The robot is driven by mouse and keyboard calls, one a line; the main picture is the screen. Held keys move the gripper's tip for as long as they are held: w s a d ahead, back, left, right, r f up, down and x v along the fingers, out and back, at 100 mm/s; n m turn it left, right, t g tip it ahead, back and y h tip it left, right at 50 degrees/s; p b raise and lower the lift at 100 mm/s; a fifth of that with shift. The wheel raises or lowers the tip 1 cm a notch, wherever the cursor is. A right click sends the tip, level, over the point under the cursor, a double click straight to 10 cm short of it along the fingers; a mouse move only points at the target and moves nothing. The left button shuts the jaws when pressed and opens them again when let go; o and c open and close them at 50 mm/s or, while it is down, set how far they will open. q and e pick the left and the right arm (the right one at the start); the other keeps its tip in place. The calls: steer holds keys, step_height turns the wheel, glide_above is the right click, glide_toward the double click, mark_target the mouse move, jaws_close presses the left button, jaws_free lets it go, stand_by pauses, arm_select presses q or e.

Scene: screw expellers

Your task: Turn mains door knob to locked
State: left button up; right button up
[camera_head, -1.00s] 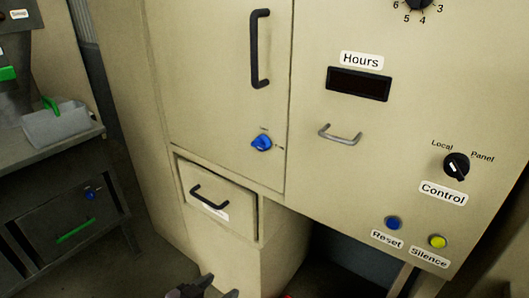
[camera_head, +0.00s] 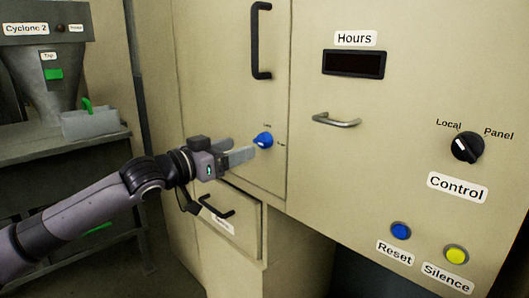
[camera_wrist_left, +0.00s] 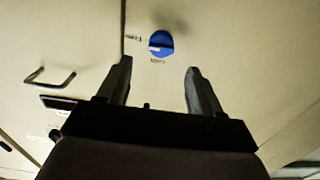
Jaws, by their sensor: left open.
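The blue door knob (camera_head: 263,140) is on the lower right part of the cream cabinet door (camera_head: 222,90), with small labels around it that are too small to read. In the left wrist view the knob (camera_wrist_left: 160,43) shows a pale pointer mark and lies beyond the fingertips, roughly centred between them. My left gripper (camera_head: 243,153) is open and empty, just left of the knob and slightly below it in the head view. Its two fingers (camera_wrist_left: 160,75) are spread wide in the wrist view and appear apart from the knob. My right gripper is not seen.
A black door handle (camera_head: 261,40) is above the knob. A drawer with a black handle (camera_head: 216,207) is below my left gripper. To the right are a grey handle (camera_head: 336,120), a black Control selector (camera_head: 467,147) and blue (camera_head: 401,231) and yellow (camera_head: 456,256) buttons.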

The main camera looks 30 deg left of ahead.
mark_target(258, 141)
arm_select(q)
steer(key=shift+p+x, duration=0.3)
steer(key=shift+x, duration=3.25)
jaws_close()
